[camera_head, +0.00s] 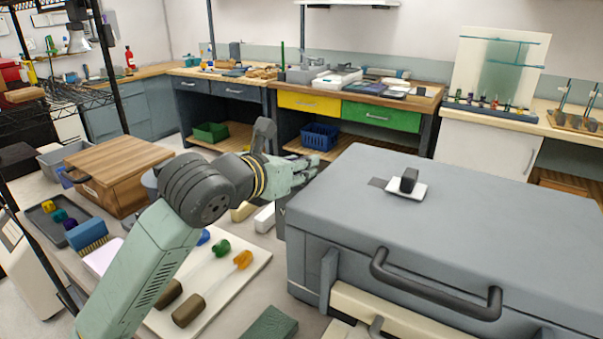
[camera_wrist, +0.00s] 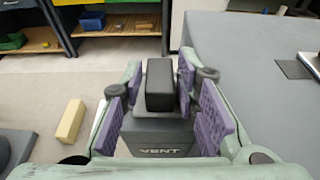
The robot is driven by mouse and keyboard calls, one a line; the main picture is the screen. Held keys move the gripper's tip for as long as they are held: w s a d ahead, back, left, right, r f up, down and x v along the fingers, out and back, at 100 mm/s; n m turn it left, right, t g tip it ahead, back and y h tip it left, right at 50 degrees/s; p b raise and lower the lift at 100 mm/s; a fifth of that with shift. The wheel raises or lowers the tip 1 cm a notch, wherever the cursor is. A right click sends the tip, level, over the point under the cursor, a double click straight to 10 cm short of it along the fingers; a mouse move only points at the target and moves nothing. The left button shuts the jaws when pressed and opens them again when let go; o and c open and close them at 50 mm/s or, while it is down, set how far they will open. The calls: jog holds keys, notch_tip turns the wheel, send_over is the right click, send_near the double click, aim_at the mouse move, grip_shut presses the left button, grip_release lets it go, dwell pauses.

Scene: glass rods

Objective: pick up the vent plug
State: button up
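The vent plug looks to be the black block (camera_wrist: 160,88) in the wrist view, upright on a dark grey box (camera_wrist: 158,150) marked VENT. My gripper (camera_wrist: 160,95) has its purple-padded fingers on both sides of the block. Narrow gaps show between pads and block, so it looks open around it, not gripping. In the head view my gripper (camera_head: 306,172) is beside the left side of the big grey case; the block is hidden there, and only a sliver of the grey box (camera_head: 281,220) shows below.
The big grey case (camera_head: 480,225) stands close on the right, bearing a white plate (camera_head: 420,191) with a black knob (camera_head: 409,179). A pale block (camera_wrist: 70,121) lies on the surface left.

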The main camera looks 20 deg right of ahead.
grip_shut()
jog(key=shift+r, duration=0.15)
